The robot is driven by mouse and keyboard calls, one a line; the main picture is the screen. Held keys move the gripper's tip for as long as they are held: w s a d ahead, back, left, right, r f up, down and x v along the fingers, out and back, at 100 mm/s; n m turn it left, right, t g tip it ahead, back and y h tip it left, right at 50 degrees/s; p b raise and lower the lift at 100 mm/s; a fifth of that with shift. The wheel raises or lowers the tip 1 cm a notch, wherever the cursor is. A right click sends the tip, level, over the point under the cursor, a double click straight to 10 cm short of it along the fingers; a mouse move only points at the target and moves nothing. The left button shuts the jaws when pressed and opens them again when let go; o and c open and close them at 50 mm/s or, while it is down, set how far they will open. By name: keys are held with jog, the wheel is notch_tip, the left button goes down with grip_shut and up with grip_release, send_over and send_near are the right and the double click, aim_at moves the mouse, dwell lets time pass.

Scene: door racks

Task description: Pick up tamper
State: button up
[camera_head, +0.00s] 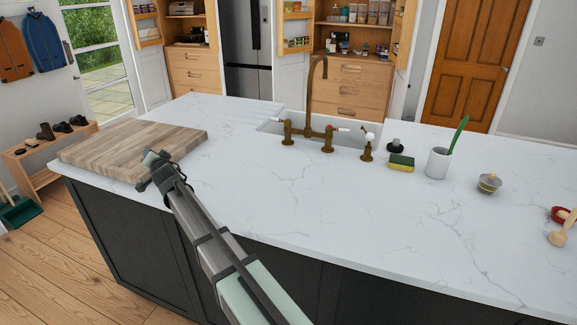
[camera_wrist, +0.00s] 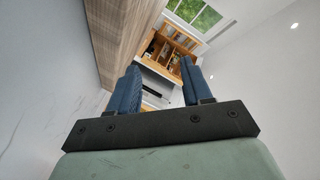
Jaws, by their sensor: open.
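A small black object with a knob on a flat round base (camera_head: 394,146) stands on the white worktop behind the sponge. It looks like the tamper, but it is too small to be sure. My gripper (camera_head: 153,168) is at the left, by the right front edge of the wooden board, far from that object. In the wrist view its two blue fingers (camera_wrist: 160,85) are apart with nothing between them. The black object does not show in the wrist view.
The wooden board (camera_head: 130,150) lies on the left of the worktop (camera_head: 300,200). A brass tap (camera_head: 318,110) stands at the sink. A yellow-green sponge (camera_head: 401,163), white pot (camera_head: 438,163), small grey-yellow item (camera_head: 489,183) and wooden tool (camera_head: 561,232) are at the right. The middle is clear.

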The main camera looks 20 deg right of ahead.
jog(key=s+d+r+m+g+h, duration=0.2)
jog(key=d+h, duration=0.5)
jog(key=d, duration=3.3)
jog(key=s+d+r+m+g+h, duration=0.15)
jog(key=s+d, duration=0.35)
jog(key=d, duration=0.6)
jog(key=s+d+g, duration=0.2)
jog(key=s+d, duration=0.4)
jog(key=d, duration=0.4)
jog(key=s+d+r+g+h, duration=0.15)
jog(key=s+d, duration=0.35)
jog(key=d, duration=0.6)
jog(key=s+d+g, duration=0.3)
jog(key=s+d, duration=1.1)
jog(key=s, duration=0.2)
jog(key=g+y, duration=0.3)
jog(key=g, duration=0.1)
send_near(571, 217)
jog(key=shift+m, duration=0.45)
jog(key=shift+d+x, duration=0.15)
jog(key=shift+x, duration=1.75)
jog(key=shift+d+x, duration=0.15)
jog(key=shift+x, duration=1.8)
jog(key=shift+d+x, duration=0.2)
jog(key=shift+x, duration=1.7)
jog(key=shift+r, duration=0.25)
jog(key=shift+c, duration=0.4)
